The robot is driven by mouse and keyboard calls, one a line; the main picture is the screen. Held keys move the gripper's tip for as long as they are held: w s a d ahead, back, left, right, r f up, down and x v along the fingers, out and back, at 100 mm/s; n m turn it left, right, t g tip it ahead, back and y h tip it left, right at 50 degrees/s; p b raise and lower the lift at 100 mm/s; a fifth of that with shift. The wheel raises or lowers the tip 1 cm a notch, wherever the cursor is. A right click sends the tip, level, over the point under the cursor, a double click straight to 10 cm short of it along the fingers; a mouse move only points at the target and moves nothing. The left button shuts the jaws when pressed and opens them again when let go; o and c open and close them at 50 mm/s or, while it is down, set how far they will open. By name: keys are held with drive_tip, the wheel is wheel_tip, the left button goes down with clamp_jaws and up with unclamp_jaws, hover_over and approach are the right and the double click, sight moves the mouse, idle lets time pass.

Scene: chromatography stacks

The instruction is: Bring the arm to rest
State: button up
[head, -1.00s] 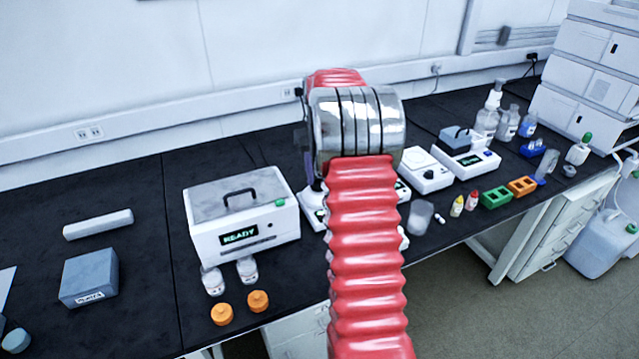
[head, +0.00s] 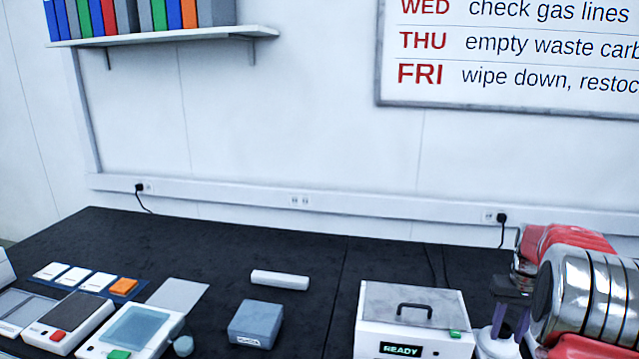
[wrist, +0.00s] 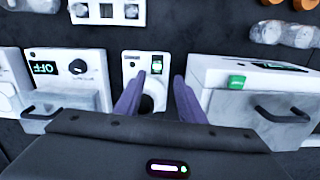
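My gripper (head: 508,322) shows at the right of the head view, pointing down over the bench, partly behind the silver joint of my arm. In the wrist view my gripper (wrist: 160,78) has its two purple fingers apart with nothing held between them. Below the fingers is a small white device (wrist: 133,68) with a dark round part. I cannot tell how far the fingertips are above it, or whether they touch.
A white box reading READY (head: 370,325) stands close left of my gripper; it also shows in the wrist view (wrist: 210,78). A white unit reading OFF (wrist: 45,72) is on its other side. A grey box (head: 256,322) and a white bar (head: 280,279) lie further left on the black bench.

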drive_tip(key=s+a+r+n+t, duration=0.1)
drive_tip(key=s+a+r, duration=0.3)
drive_tip(key=s+a, duration=0.4)
drive_tip(key=s+a+r+n+t, duration=0.1)
drive_tip(key=s+a+r+t, duration=0.2)
drive_tip(key=a, duration=1.3)
drive_tip(key=s+a+r+n+t, duration=0.1)
drive_tip(key=s+a+r+n, duration=0.1)
drive_tip(key=s+a+r, duration=0.5)
drive_tip(key=s+a, duration=0.5)
drive_tip(key=shift+s+t, duration=0.35)
drive_tip(key=shift+t, duration=0.05)
drive_tip(key=shift+c, duration=0.6)
drive_tip(key=shift+s, duration=0.1)
